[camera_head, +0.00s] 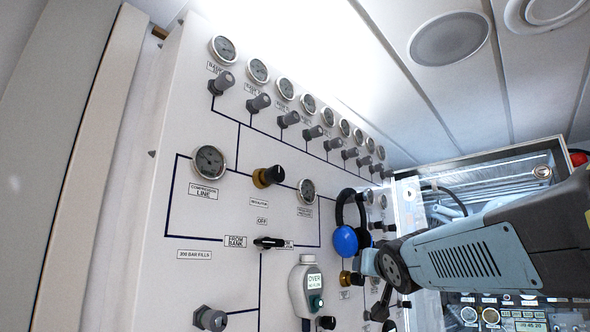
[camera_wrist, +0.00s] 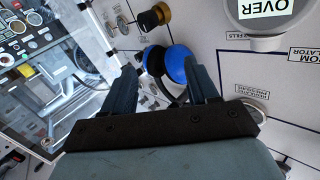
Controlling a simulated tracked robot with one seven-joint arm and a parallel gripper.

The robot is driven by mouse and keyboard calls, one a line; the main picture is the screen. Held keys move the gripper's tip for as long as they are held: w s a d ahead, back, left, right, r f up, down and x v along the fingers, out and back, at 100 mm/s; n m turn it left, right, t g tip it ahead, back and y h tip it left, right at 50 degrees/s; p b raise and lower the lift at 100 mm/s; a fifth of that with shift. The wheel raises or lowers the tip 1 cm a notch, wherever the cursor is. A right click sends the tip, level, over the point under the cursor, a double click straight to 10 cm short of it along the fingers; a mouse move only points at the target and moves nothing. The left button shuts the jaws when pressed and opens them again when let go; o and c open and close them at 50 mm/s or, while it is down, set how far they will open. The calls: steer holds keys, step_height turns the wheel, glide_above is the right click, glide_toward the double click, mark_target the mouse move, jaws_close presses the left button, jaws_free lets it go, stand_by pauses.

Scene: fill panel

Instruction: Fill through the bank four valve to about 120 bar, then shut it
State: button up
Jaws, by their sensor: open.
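In the head view, a white panel has a row of round gauges with grey valve knobs below them. Their small labels seem to begin with "BANK", but I cannot read the numbers. The fourth knob from the near end (camera_head: 313,132) sits under the fourth gauge (camera_head: 308,104); I cannot tell that it is bank four. The gauge needles are too small to read. My gripper (camera_wrist: 160,66) is open in the wrist view, with nothing held between its fingers, in front of a blue and black headset.
The headset (camera_head: 346,240) hangs on the panel; it also shows in the wrist view (camera_wrist: 178,62). A grey-white unit reading "OVER" (camera_head: 305,285) is on the panel's lower part. A black selector lever (camera_head: 270,243) and a brass-based knob (camera_head: 268,176) stick out. Equipment stands at right.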

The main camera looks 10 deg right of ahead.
steer(key=w+r+n+t+y, duration=0.3)
steer(key=r+t, duration=0.4)
steer(key=r, duration=1.1)
steer(key=n+g+y, duration=0.4)
steer(key=n+y, duration=0.7)
steer(key=y, duration=0.7)
glide_toward(320, 131)
steer(key=x, duration=1)
steer(key=shift+w+a+r, duration=0.15)
steer(key=shift+w, duration=0.05)
steer(key=c, duration=1)
